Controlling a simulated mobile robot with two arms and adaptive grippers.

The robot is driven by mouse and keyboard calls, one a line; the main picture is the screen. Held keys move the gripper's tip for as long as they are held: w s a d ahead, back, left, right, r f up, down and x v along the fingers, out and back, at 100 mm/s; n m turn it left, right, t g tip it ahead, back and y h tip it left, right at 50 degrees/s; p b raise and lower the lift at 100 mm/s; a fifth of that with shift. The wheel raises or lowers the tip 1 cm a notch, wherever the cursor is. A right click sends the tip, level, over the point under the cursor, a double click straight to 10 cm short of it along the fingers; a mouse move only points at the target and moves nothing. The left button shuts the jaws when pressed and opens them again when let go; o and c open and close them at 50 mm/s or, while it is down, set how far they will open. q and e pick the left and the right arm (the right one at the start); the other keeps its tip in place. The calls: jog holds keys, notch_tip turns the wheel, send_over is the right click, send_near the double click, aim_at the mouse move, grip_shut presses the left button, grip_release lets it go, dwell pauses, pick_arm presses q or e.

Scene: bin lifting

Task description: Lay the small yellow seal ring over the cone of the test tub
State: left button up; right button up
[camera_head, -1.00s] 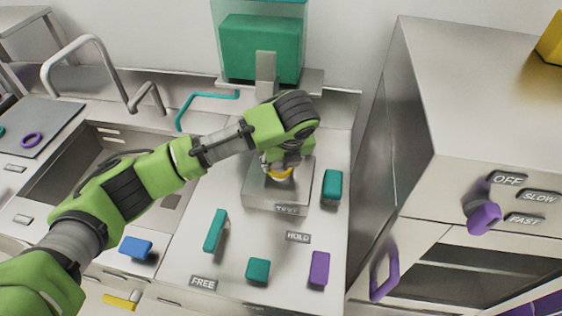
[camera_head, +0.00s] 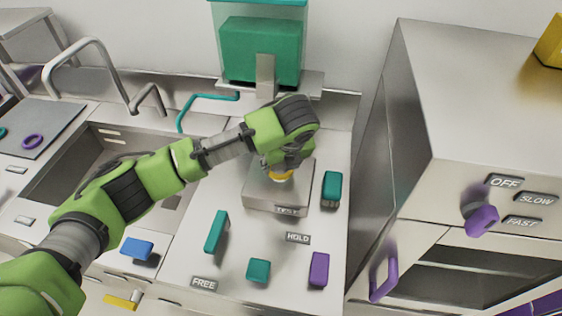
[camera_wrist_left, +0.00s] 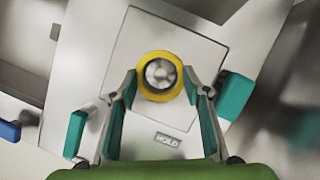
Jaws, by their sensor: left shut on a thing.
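The small yellow seal ring (camera_head: 282,177) is in the jaws of my left gripper (camera_head: 287,166), above the steel block labelled TEST (camera_head: 260,190). In the left wrist view the fingertips (camera_wrist_left: 160,82) press on opposite sides of the ring (camera_wrist_left: 160,96). The round silver top of the cone (camera_wrist_left: 160,72) shows through the ring's hole, roughly centred. From above I cannot tell whether the ring is around the cone or just over it. The gripper hides most of the cone in the head view. My right gripper is not in view.
A teal block (camera_head: 331,188) stands close to the right of the TEST block. Teal, blue and purple pieces (camera_head: 319,268) lie nearer the front. A sink (camera_head: 75,165) is at left, a tall steel cabinet (camera_head: 440,100) at right.

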pick_arm(q)
jog(key=shift+f, duration=0.55)
dwell(0.5)
jog(key=shift+f+p, duration=0.35)
dwell(0.4)
jog(key=o, duration=1)
